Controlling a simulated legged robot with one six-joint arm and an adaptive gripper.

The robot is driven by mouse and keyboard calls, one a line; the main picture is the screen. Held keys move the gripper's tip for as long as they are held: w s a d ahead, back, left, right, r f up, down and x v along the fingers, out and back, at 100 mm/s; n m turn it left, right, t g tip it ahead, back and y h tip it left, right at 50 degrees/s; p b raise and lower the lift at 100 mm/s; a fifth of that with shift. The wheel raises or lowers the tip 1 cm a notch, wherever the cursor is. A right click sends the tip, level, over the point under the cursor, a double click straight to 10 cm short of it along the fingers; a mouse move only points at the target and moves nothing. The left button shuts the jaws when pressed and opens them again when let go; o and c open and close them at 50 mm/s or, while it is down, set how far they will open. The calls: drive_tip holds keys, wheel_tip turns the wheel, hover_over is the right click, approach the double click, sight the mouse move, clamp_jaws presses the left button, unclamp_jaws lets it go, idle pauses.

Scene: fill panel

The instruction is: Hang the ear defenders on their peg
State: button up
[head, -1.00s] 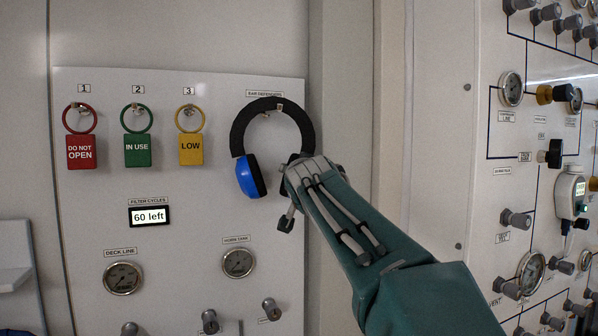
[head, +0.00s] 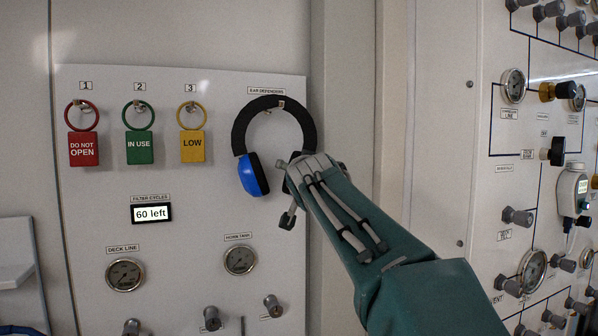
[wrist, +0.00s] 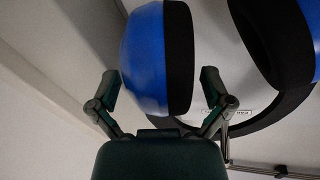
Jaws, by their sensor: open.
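The ear defenders (head: 240,130), a black headband with blue cups, are at the panel just under the EAR DEFENDERS label (head: 266,91). The top of the band is at the small metal peg (head: 281,104), and they appear to hang there. The left blue cup (head: 250,176) hangs free. My gripper (head: 297,180) covers the other cup in the head view. In the wrist view my gripper (wrist: 158,92) is open, with one finger on each side of a blue cup (wrist: 145,55) and gaps visible beside it.
Red (head: 83,149), green (head: 139,147) and yellow (head: 192,146) tags hang left of the ear defenders. A cycle display (head: 151,213), gauges (head: 125,275) and knobs sit below. A side panel (head: 500,190) with gauges and valves stands at right.

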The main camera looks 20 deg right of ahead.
drive_tip(key=v, duration=1.2)
drive_tip(key=s+a+f+n+g+y, duration=0.1)
drive_tip(key=s+a+f+n+g, duration=0.1)
drive_tip(key=s+f+g, duration=0.2)
drive_tip(key=s+a+f+n+g+y, duration=0.2)
drive_tip(key=s+f, duration=0.8)
drive_tip(key=f, duration=1)
drive_tip(key=s+a+f+n+g+y, duration=0.2)
drive_tip(key=s+a+f+g, duration=0.2)
drive_tip(key=s+f, duration=0.4)
wheel_tip(320, 180, down, 5)
drive_tip(key=shift+f+n+g, duration=0.1)
drive_tip(key=shift+n+g, duration=0.3)
drive_tip(key=shift+g, duration=0.4)
drive_tip(key=shift+w, duration=0.1)
